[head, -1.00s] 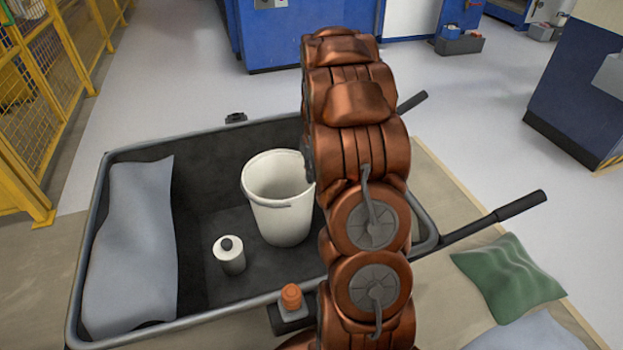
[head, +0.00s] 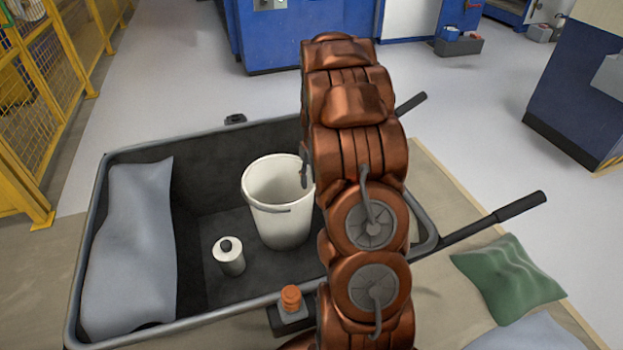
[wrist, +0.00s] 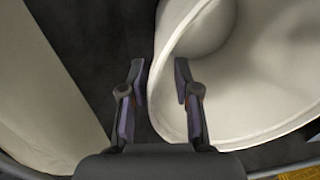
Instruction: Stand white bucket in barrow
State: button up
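The white bucket (head: 280,226) stands upright on the dark floor of the grey barrow (head: 205,185), right of its middle, with its handle down against the side. My gripper (head: 304,167) is at the bucket's right rim; most of it is hidden behind my arm in the head view. In the wrist view my gripper (wrist: 161,92) is open, with one finger inside the white bucket (wrist: 235,100) and the other outside. The rim passes between the fingers, with gaps visible beside it.
An orange-topped fitting (head: 291,299) is on the near rim. A green cushion (head: 507,279) lies at right.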

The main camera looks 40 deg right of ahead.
jog(key=shift+r, duration=0.1)
notch_tip(320, 180, up, 12)
jog(key=p, duration=0.2)
jog(key=shift+s+d, duration=0.2)
jog(key=shift+d, duration=0.25)
jog(key=s+a+r+n+g, duration=0.1)
jog(key=s+a+r, duration=0.1)
jog(key=a, duration=0.4)
jog(key=s+a+r, duration=0.1)
jog(key=s+a, duration=0.1)
jog(key=a, duration=0.4)
jog(key=s+a+n, duration=0.1)
jog(key=s+a, duration=0.5)
jog(key=s, duration=0.2)
jog(key=s+a+n+g, duration=0.1)
jog(key=s+a, duration=0.5)
jog(key=s, duration=0.2)
jog(key=s+a+n+g+h, duration=0.1)
jog(key=s+a, duration=0.5)
jog(key=s, duration=0.2)
jog(key=shift+s+a+n, duration=0.3)
jog(key=shift+s+a, duration=0.05)
